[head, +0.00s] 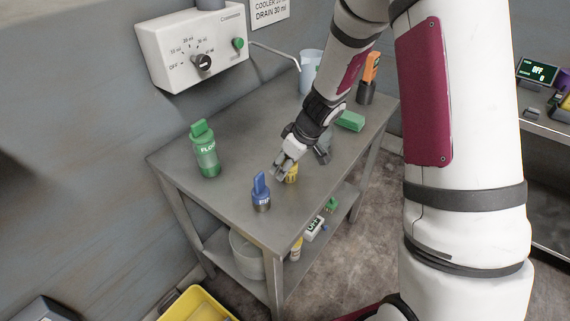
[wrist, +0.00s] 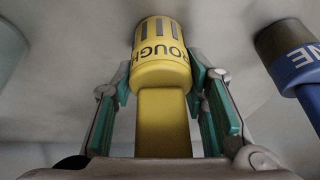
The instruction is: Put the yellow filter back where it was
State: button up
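The yellow filter (head: 292,174) is upright at the right part of the metal table (head: 232,135), partly hidden by my gripper in the head view. In the wrist view the yellow filter (wrist: 162,72) has dark stripes and the letters "ROUGH", with a flat yellow handle towards my palm. My gripper (wrist: 160,85) has a finger on each side of its body, and both seem to touch it. I cannot tell whether its base rests on the table. A blue filter (head: 261,192) stands nearer the table's front edge; it also shows in the wrist view (wrist: 295,60).
A green "FLOW" bottle (head: 205,152) stands at the left. A green block (head: 350,121), a pale cup (head: 309,70) and an orange-topped item (head: 370,72) are towards the back. A control box (head: 190,45) hangs on the wall. The lower shelf holds a bucket (head: 243,258).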

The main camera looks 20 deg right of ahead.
jog(key=shift+o, duration=0.5)
jog(key=shift+r, duration=0.15)
jog(key=v, duration=1.2)
jog(key=s+a+r+m, duration=0.3)
jog(key=s+a+r, duration=0.1)
jog(key=s+r, duration=0.75)
jog(key=s+d+r+m+h, duration=0.1)
jog(key=s+r+m, duration=0.1)
jog(key=s, duration=0.4)
jog(key=s+d+r+m+t+h, duration=0.1)
jog(key=s+r+m+h, duration=0.1)
jog(key=s, duration=0.5)
jog(key=shift+r+t+p, duration=0.3)
jog(key=shift+r+p, duration=0.1)
jog(key=shift+r, duration=0.3)
jog(key=shift+s, duration=0.1)
